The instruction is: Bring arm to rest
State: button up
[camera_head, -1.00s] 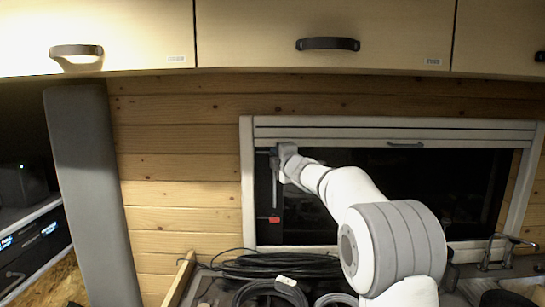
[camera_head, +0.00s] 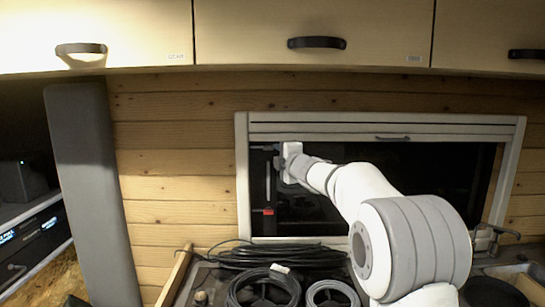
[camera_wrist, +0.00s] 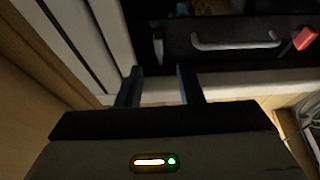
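My arm (camera_head: 415,245) reaches up from the lower right in the head view, in front of the window. My gripper is at its far end, near the left side of the window frame, and its fingers are hard to make out there. In the wrist view my gripper (camera_wrist: 160,84) shows two dark fingers standing apart with nothing between them. Beyond the fingers lie the pale window frame and dark pane.
The window (camera_head: 420,180) has a pale frame and a blind at its top. Cabinets (camera_head: 310,20) hang above. Coiled cables (camera_head: 262,287) lie on the counter below. A grey upright panel (camera_head: 85,190) stands at left. A red-tipped latch (camera_wrist: 304,39) and pale handle (camera_wrist: 237,43) show in the wrist view.

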jog(key=shift+s+d, duration=0.15)
jog(key=shift+d, duration=0.1)
